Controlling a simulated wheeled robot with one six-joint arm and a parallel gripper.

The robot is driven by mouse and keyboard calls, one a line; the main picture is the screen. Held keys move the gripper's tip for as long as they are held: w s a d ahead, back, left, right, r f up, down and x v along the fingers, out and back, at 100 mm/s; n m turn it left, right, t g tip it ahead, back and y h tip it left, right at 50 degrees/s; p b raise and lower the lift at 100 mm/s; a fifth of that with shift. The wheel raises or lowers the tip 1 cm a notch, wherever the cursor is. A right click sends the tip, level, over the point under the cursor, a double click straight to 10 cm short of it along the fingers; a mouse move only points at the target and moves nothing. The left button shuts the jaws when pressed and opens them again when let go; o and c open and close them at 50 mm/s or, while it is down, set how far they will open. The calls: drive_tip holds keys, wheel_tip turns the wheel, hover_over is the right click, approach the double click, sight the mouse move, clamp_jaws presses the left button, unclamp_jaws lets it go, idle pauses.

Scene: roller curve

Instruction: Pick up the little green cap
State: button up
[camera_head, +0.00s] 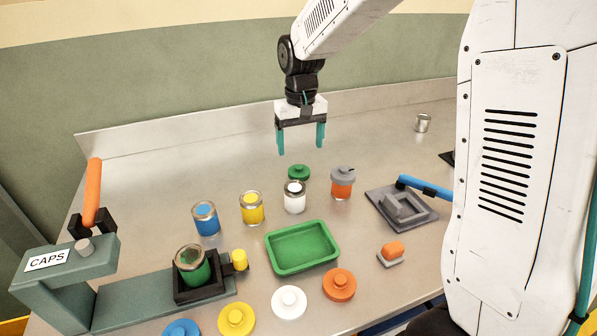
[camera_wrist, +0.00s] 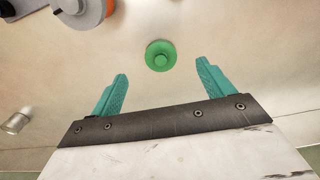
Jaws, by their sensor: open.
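The little green cap (camera_head: 298,172) is a round disc with a small knob, lying on the table behind the white can. In the wrist view the green cap (camera_wrist: 160,56) lies ahead of the two teal fingers, roughly centred between them. My gripper (camera_head: 300,152) hangs above the table over the cap's area, open and empty. Its fingers also show in the wrist view (camera_wrist: 163,72), spread apart with nothing between them.
A white can (camera_head: 294,197) stands just in front of the cap; an orange can with a grey top (camera_head: 342,183) stands to its right. Yellow (camera_head: 252,208) and blue (camera_head: 205,218) cans stand left. A green tray (camera_head: 302,247) lies in front.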

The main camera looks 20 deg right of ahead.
sight(300, 168)
drive_tip(key=f, duration=0.5)
drive_tip(key=w+f, duration=0.1)
drive_tip(key=f, duration=0.2)
drive_tip(key=shift+d+f, duration=0.1)
drive_tip(key=shift+f, duration=0.25)
drive_tip(key=c, duration=1)
